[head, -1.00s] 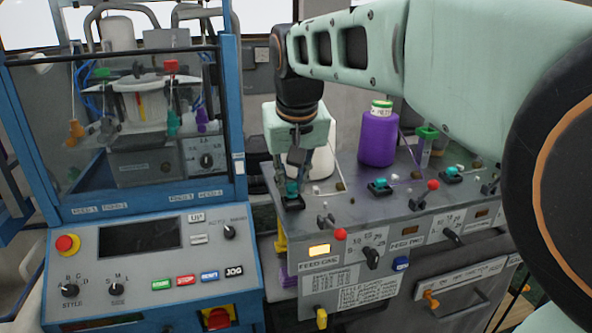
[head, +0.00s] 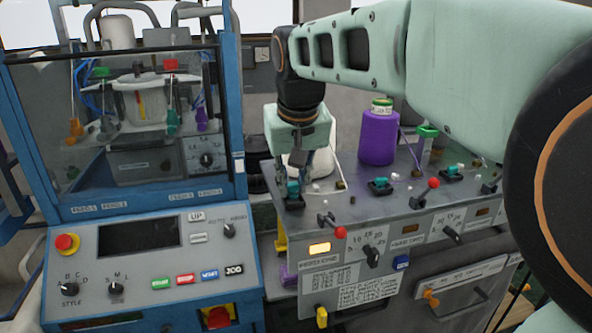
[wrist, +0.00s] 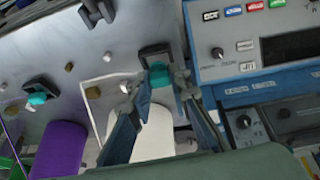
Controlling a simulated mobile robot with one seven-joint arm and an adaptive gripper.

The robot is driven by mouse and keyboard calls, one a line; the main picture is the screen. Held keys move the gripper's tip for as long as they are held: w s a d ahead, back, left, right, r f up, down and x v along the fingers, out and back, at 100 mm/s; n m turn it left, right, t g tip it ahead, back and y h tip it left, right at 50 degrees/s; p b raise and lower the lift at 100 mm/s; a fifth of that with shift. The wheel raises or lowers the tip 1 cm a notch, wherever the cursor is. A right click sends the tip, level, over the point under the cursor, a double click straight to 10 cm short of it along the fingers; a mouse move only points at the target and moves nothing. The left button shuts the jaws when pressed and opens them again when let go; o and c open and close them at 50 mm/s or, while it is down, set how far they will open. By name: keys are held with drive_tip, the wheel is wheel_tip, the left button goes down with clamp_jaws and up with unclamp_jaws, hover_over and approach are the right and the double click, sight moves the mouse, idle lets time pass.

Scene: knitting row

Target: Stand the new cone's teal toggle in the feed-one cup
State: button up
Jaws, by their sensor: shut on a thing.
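My gripper (head: 295,176) is shut on a teal toggle (head: 293,188), one finger on each side of it. The toggle is at the small black feed-one cup (head: 294,203), near the left front of the grey feed bench. In the wrist view, the toggle (wrist: 159,75) sits between the fingertips, against the edge of the black cup (wrist: 153,51). I cannot tell how deep it is in the cup. The white cone (head: 318,167) stands behind my gripper, partly hidden; it also shows in the wrist view (wrist: 155,135). A thin white yarn runs near it.
A purple cone (head: 378,138) stands to the right, with another teal toggle in a black cup (head: 380,186) before it. A red-knobbed lever (head: 340,232) is close in front of my gripper. The blue machine (head: 238,130) stands close on the left.

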drive_tip(key=shift+s+f+b, duration=0.15)
drive_tip(key=shift+f+b, duration=0.35)
drive_tip(key=shift+f, duration=0.3)
drive_tip(key=o, duration=0.8)
drive_tip(key=shift+f, duration=0.15)
drive_tip(key=shift+o, duration=0.2)
drive_tip(key=shift+r, duration=0.55)
wheel_tip(320, 180, up, 9)
drive_tip(key=shift+r, duration=0.15)
drive_tip(key=shift+a, duration=0.1)
